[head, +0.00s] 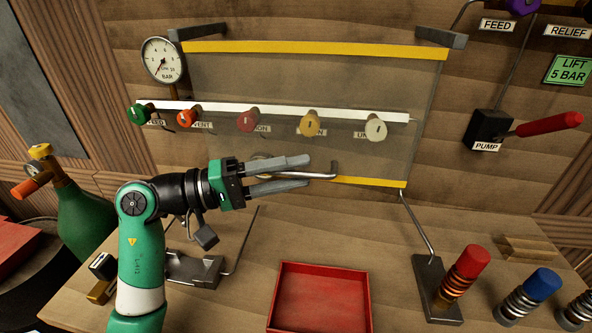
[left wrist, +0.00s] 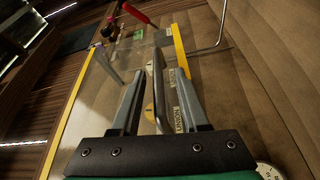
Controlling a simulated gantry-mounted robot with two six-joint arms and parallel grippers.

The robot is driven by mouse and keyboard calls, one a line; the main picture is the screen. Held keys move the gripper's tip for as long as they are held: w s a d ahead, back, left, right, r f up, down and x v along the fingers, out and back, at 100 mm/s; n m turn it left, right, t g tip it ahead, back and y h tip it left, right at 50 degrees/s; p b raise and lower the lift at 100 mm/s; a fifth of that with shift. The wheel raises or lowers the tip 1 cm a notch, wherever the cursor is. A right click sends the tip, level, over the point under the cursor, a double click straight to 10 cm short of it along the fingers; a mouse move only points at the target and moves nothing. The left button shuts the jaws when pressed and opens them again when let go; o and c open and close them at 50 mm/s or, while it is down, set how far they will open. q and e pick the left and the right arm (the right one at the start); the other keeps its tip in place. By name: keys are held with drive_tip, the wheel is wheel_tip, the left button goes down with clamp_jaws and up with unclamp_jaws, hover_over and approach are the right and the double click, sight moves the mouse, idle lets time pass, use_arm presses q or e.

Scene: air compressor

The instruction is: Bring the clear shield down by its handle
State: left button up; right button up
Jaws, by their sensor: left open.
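The clear shield (head: 380,90) has a yellow strip along its top and bottom edges. It hangs between two dark brackets, and several knobs show through it or in front of it. The metal handle (head: 322,176) is at its bottom edge, and also shows in the left wrist view (left wrist: 155,82). My left gripper (head: 307,172) is open at the handle. In the left wrist view, the handle bar lies between the two open fingers (left wrist: 159,75). I cannot tell whether either finger touches it. Part of the handle is hidden by the fingers. My right gripper is not in view.
A pressure gauge (head: 162,60) is at the upper left. A black pump box (head: 487,128) with a red lever (head: 549,124) is at right. A red tray (head: 320,300) sits on the bench below. Red (head: 466,268) and blue (head: 540,285) capped coils stand at right.

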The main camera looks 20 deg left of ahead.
use_arm(q)
drive_tip(key=p+v, duration=0.2)
drive_tip(key=v, duration=0.9)
drive_tip(key=shift+f, duration=0.1)
